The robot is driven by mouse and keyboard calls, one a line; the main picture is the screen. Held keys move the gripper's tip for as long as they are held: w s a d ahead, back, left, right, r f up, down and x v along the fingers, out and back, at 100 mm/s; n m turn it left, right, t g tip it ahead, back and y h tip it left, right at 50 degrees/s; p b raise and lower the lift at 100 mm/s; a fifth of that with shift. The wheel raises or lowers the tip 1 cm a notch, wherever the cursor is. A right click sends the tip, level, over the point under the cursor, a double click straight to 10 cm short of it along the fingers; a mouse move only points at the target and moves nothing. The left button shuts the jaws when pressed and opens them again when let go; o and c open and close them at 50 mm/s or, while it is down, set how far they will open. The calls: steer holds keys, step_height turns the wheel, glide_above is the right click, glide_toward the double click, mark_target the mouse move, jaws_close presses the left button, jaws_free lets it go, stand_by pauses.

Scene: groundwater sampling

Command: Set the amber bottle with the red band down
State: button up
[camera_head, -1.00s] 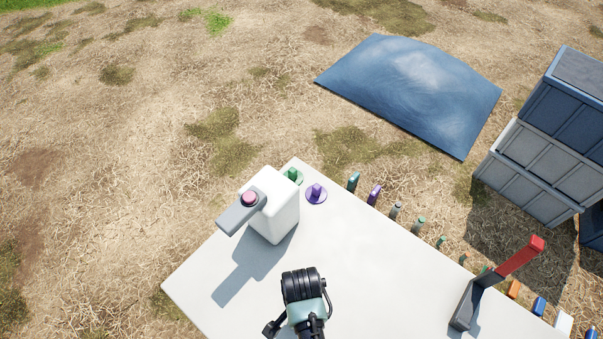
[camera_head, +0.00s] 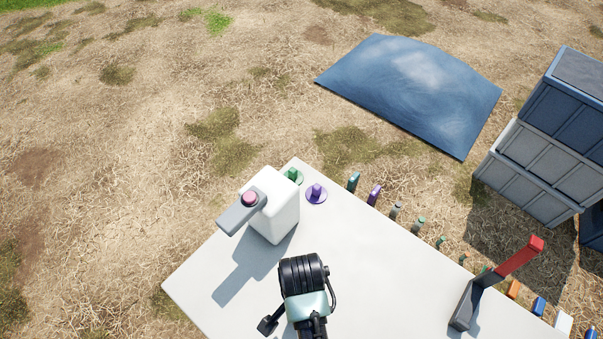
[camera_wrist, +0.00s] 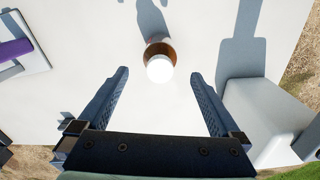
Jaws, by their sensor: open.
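The amber bottle (camera_wrist: 154,47) with a white cap (camera_wrist: 159,69) stands on the white table (camera_wrist: 105,40), seen from above in the wrist view. Its red band cannot be made out clearly. My gripper (camera_wrist: 158,75) is open, with one finger on each side of the capped bottle and a gap to both. The bottle looks just beyond the fingertips, nothing gripped. In the head view my wrist hides the bottle and the fingers; the table (camera_head: 370,260) shows around it.
A white box-shaped dispenser (camera_head: 280,215) with a pink button stands left of my wrist, and close to the right finger in the wrist view (camera_wrist: 265,120). A red-handled lever (camera_head: 520,257) stands at right. Several small coloured items line the far edge.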

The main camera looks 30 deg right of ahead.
step_height(320, 180, up, 5)
steer(key=shift+r, duration=0.1)
steer(key=w+d+r+n+t+h, duration=0.15)
steer(key=w+r+n+t, duration=0.5)
steer(key=w+r, duration=1.1)
steer(key=w+a+r+n+t, duration=0.1)
steer(key=w+r+t, duration=0.25)
steer(key=r, duration=0.45)
steer(key=w+a+r+n+t, duration=0.1)
steer(key=w+a+r+t, duration=0.1)
steer(key=r+t, duration=0.35)
steer(key=a+r+n+t, duration=0.3)
steer(key=r+t, duration=0.1)
steer(key=r, duration=1.4)
steer(key=s+a+r+n+t+b, duration=0.1)
steer(key=s+a+r+n+t, duration=0.1)
steer(key=s+r+t, duration=0.2)
steer(key=s+a+r+n+t+y+b, duration=0.1)
steer(key=s+a+r+n+t, duration=0.1)
steer(key=s+r, duration=0.6)
steer(key=shift+a+r+t, duration=0.5)
steer(key=shift+r+t, duration=0.45)
steer(key=shift+r, duration=1.85)
